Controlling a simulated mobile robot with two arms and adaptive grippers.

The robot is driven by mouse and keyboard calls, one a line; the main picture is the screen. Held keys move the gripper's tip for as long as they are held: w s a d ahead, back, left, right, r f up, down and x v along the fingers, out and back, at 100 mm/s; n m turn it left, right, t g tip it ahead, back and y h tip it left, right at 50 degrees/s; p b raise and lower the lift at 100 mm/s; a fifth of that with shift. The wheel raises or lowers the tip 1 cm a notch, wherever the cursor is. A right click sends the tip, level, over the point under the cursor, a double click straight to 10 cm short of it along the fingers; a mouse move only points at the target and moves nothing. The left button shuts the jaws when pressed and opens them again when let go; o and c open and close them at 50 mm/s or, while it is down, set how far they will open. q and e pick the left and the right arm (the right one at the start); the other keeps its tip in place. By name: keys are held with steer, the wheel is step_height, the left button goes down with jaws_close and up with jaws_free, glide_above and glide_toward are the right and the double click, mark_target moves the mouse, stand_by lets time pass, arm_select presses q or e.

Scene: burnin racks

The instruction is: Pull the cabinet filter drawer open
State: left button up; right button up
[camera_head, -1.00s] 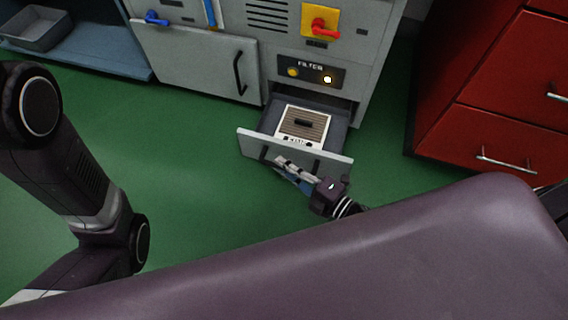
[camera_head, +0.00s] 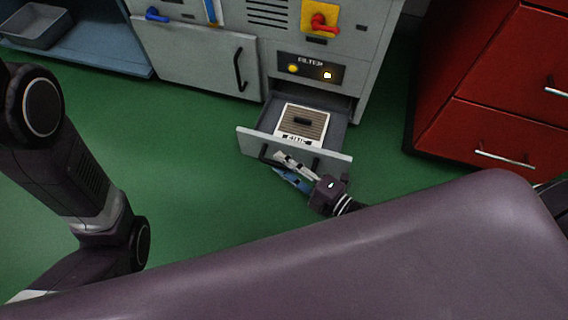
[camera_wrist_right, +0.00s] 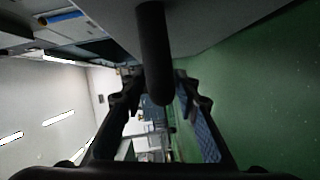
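The filter drawer (camera_head: 338,164) of the grey cabinet stands pulled out, low under the FILTER panel (camera_head: 310,70). A filter cartridge (camera_head: 302,122) with a brown ribbed top and a pale frame lies in it. My right gripper (camera_head: 277,161) is at the drawer front, its fingers spread by the dark handle (camera_head: 265,155). In the right wrist view the dark handle bar (camera_wrist_right: 154,50) reaches down between the spread fingers (camera_wrist_right: 158,88); contact is not clear. My left arm shows at the left of the head view, but its gripper is out of view.
A red drawer cabinet (camera_head: 490,110) stands at the right. A grey cabinet door (camera_head: 200,62) is shut left of the drawer. A grey bin (camera_head: 38,26) sits on a blue shelf at the far left. Green floor (camera_head: 190,150) is clear before the cabinet.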

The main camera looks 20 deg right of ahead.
steer(key=f+v, duration=0.1)
steer(key=v, duration=1.1)
steer(key=shift+r, duration=0.4)
